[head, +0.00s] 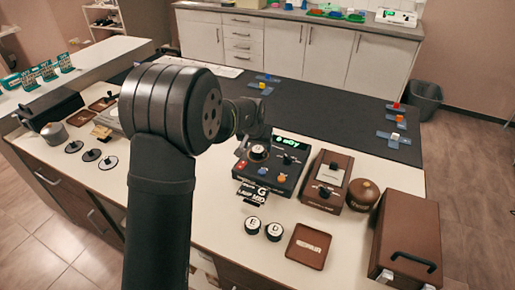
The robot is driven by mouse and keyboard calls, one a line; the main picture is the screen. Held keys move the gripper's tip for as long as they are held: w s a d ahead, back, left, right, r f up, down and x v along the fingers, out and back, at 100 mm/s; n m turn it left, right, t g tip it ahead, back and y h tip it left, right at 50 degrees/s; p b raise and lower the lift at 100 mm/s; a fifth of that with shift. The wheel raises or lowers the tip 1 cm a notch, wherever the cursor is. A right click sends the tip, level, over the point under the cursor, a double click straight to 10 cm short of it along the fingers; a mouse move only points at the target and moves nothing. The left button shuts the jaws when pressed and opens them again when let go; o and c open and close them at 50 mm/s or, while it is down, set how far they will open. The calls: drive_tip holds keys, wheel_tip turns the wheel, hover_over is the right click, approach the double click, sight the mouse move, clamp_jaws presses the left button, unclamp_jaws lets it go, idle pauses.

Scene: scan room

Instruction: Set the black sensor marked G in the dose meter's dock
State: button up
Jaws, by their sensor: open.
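The dose meter (287,167) is a dark box with a lit green display, coloured buttons and a knob. A round piece with a pale top (258,152) sits at its upper left; I cannot read a mark on it or tell whether it is the sensor G. A black plaque with a white G (262,191) lies at the meter's front edge. Two round sensors, E (253,225) and D (274,231), stand in front of it. My gripper (241,149) is open beside the round piece, partly hidden by my arm; contact cannot be told.
A brown device with a knob (327,182), a brown round pot (362,195) and a brown case (407,238) stand to the right. A brown tray (308,246) lies in front. Black discs (91,155) lie at left. The dark mat (335,110) behind is mostly clear.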

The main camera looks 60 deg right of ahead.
drive_tip(key=v, duration=0.9)
drive_tip(key=shift+r, duration=0.4)
drive_tip(key=shift+f, duration=0.1)
drive_tip(key=x, duration=1.1)
drive_tip(key=shift+f, duration=0.4)
drive_tip(key=shift+d, duration=0.1)
drive_tip(key=shift+r, duration=1.2)
